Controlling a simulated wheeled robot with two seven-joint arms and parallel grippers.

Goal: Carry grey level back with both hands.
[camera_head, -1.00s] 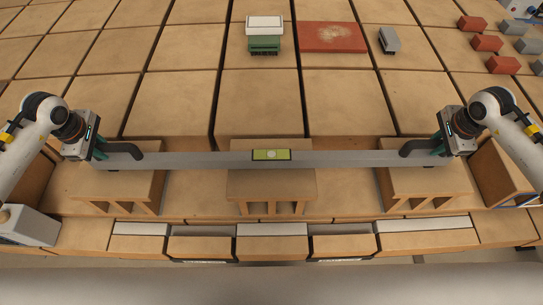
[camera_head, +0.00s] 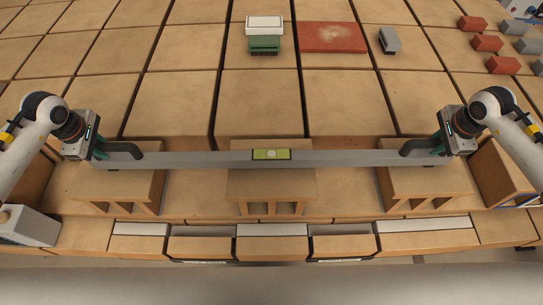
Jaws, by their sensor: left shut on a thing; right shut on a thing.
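The grey level (camera_head: 340,158) is a long straight bar with a yellow-green vial (camera_head: 271,154) at its middle. It spans from left to right across the hollow bricks in the head view, with a dark handle near each end. My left gripper (camera_head: 104,150) is shut on the dark left handle (camera_head: 124,148). My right gripper (camera_head: 439,145) is shut on the dark right handle (camera_head: 418,147). The level looks about straight across. I cannot tell whether its underside touches the bricks below.
Hollow bricks (camera_head: 271,188) stand under the level's middle and both ends. Behind is a wide surface of large tan blocks (camera_head: 257,100). On it lie a green and white brush-like thing (camera_head: 264,44), a red slab (camera_head: 332,37), a grey block (camera_head: 389,40) and several small red and grey bricks (camera_head: 487,43).

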